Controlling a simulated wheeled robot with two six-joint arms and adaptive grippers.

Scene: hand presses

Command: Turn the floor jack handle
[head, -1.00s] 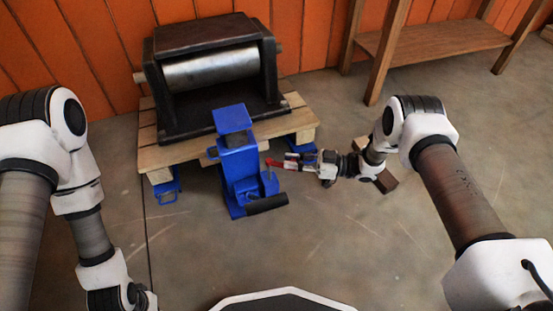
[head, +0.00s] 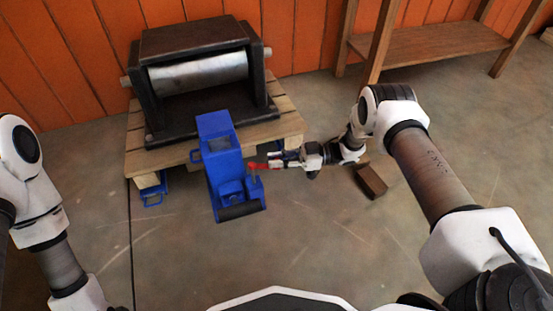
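The blue floor jack (head: 222,155) stands on the floor in front of the wooden pallet, its upper part over the pallet's front edge. A dark bar-like handle (head: 240,212) sticks out low at its front. A small red part shows at the jack's right side, where it meets my gripper. My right gripper (head: 270,162) comes in from the right, its fingertips close beside or at this red part. The fingers are too small to show whether they are open or shut, or touching. My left arm runs out of the bottom left; its gripper is out of view.
A dark press with a steel roller (head: 198,72) sits on the wooden pallet (head: 285,127). Another blue jack (head: 152,190) is under the pallet's left corner. A brown block (head: 371,181) lies beneath my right arm. A wooden bench (head: 440,44) stands back right. The front floor is clear.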

